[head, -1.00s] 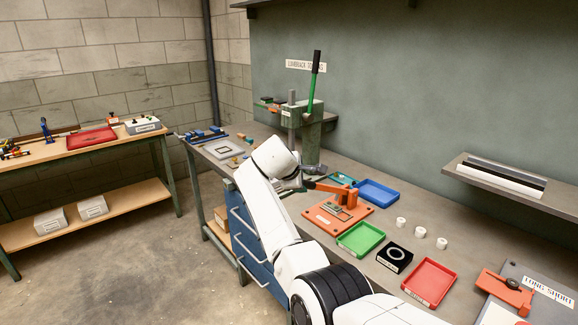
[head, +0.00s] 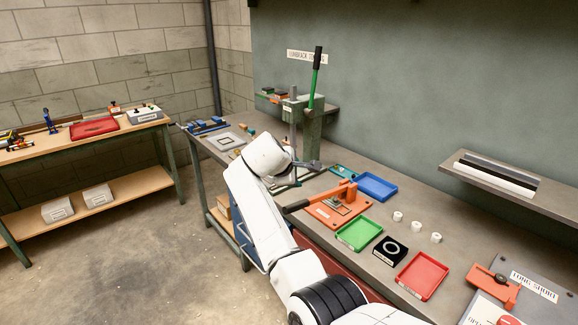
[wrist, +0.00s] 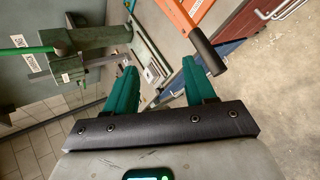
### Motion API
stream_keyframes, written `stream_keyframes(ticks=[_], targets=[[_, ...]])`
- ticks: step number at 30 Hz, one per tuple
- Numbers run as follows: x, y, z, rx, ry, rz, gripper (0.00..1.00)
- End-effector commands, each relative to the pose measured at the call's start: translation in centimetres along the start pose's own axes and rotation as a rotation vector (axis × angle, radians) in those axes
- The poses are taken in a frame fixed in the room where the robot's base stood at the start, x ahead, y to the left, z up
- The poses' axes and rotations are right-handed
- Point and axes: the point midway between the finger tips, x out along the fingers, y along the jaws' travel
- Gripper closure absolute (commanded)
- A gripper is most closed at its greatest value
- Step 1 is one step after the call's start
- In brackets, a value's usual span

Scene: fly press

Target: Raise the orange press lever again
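The orange press (head: 322,213) stands on the bench in the head view, with a small grey fixture on its plate. Its orange lever (head: 340,191) slopes down to the left and ends in a black handle (head: 296,206) past the plate's left edge. In the wrist view the orange lever (wrist: 181,14) and its black handle (wrist: 207,53) are at the upper right, beside the right finger. My gripper (wrist: 158,70) has two teal fingers spread apart with nothing between them. Whether the right finger touches the handle cannot be told.
A green fly press (head: 312,125) with a tall handle stands behind my arm.

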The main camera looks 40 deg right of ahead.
Motion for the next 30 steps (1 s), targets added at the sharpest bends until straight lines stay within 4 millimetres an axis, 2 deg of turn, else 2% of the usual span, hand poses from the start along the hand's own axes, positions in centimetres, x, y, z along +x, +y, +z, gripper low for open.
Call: stream_keyframes(ticks=[21, 30], targets=[[-4.3, -0.2, -0.1, 0.0, 0.0, 0.0, 0.45], [-4.7, -0.3, -0.1, -0.001, -0.001, -0.002, 0.45]])
